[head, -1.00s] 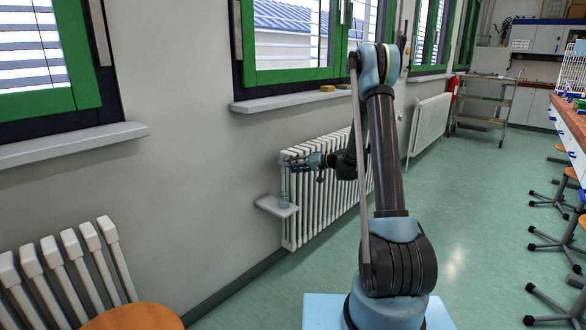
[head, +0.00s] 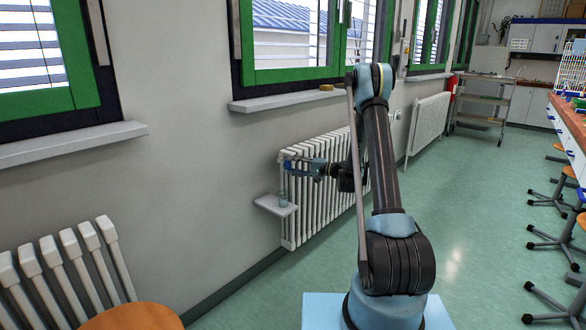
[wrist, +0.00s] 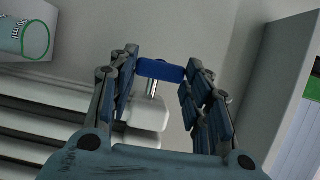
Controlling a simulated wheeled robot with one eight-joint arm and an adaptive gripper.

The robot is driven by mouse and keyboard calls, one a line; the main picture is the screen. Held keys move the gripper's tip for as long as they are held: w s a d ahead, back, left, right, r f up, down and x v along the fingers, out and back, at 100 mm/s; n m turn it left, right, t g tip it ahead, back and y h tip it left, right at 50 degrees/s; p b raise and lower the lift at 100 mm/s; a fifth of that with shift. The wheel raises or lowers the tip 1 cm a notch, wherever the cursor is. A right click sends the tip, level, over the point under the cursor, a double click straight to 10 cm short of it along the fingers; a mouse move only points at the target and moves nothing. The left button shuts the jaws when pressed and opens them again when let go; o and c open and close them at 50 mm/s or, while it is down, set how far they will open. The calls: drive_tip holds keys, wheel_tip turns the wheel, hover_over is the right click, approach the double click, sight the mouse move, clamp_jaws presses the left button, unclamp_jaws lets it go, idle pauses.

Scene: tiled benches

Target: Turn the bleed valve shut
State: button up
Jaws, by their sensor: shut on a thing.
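The bleed valve has a blue bar handle (wrist: 161,70) on a short metal stem (wrist: 151,88), at the white end of the radiator (head: 312,195). In the wrist view the handle lies crosswise between the fingertips of my gripper (wrist: 163,66), which is shut on it. In the head view my gripper (head: 296,166) is at the top near corner of the radiator. The valve is too small and too covered by the fingers there to tell its angle.
A small shelf (head: 268,204) below the gripper holds a clear cup (head: 283,201), also seen at upper left in the wrist view (wrist: 36,40). The window sill (head: 285,101) juts out above. A round stool (head: 135,317) stands at the near left.

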drive_tip(key=shift+w+d+f+m, duration=0.1)
drive_tip(key=shift+m, duration=0.2)
drive_tip(key=o, duration=1.1)
drive_tip(key=shift+f, duration=0.1)
drive_tip(key=shift+c, duration=0.2)
drive_tip(key=v, duration=1.2)
